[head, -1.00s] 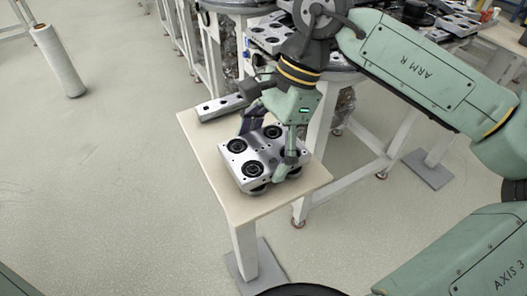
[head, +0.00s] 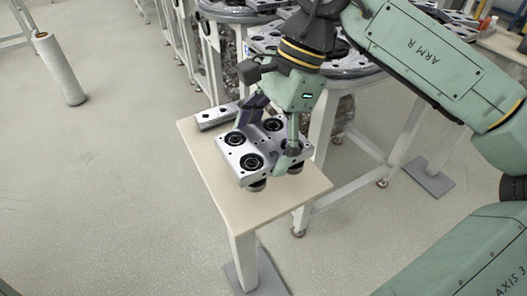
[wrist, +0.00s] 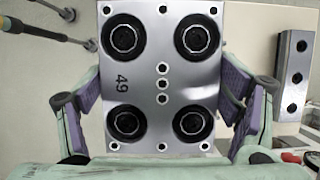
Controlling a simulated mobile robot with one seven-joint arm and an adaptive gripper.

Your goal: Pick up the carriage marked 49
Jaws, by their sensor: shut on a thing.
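The carriage marked 49 (head: 238,158) is a silver metal block with black round wheels or bearings at its corners. In the wrist view its plate (wrist: 145,75) faces the camera, with the number 49 at its left side. My gripper (head: 270,140) is shut on the carriage, with a finger on each of two opposite sides. In the head view the carriage hangs slightly tilted just above the small beige table (head: 262,205). Its underside is mostly hidden.
A grey metal bar with holes (head: 216,117) lies at the table's back left corner; it also shows in the wrist view (wrist: 296,62). Behind stands a ring track table (head: 350,68) with several more carriages.

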